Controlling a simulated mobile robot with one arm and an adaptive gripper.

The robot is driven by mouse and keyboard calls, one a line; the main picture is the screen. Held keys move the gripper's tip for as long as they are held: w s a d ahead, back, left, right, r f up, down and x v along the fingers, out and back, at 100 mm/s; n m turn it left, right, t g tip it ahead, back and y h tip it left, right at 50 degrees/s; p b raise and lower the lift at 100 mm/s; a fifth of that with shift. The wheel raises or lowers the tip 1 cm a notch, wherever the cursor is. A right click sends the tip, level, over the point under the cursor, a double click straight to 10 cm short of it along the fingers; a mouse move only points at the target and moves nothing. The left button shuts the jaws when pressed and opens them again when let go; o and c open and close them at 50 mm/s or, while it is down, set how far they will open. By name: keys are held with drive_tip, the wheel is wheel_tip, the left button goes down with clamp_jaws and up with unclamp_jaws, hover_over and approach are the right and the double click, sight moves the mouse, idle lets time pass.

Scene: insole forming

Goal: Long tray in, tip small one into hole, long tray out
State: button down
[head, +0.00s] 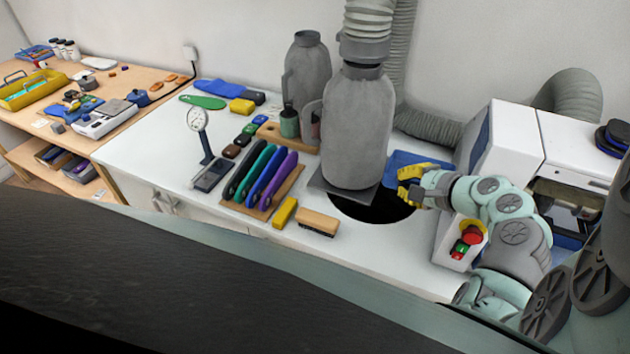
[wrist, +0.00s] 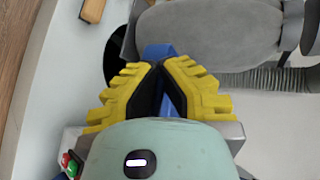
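My gripper (head: 408,184) has yellow fingers with black inner pads and is at the right of the table, beside the black round hole (head: 374,209). Its fingers stand apart with nothing clearly held between them. A flat blue tray (head: 434,158) lies behind my gripper, partly hidden by it. Blue also shows just beyond the fingertips in the wrist view (wrist: 158,51). The hole shows as a dark patch left of the fingers in the wrist view (wrist: 117,67). I cannot tell which thing is the small tray.
A large grey jug (head: 356,125) stands on a dark plate (head: 340,194) partly over the hole. A white machine (head: 563,150) with red and green buttons (head: 471,236) is close on the right. A rack of insoles (head: 260,182), a yellow block (head: 285,212) and a brush (head: 317,222) lie left.

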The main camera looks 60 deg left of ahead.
drive_tip(key=s+d+f+n+t+y+b, duration=0.1)
drive_tip(key=s+f+b, duration=0.3)
drive_tip(key=b, duration=0.5)
drive_tip(key=shift+s+d+f, duration=0.15)
drive_tip(key=shift+d+f, duration=0.6)
drive_tip(key=shift+d, duration=0.05)
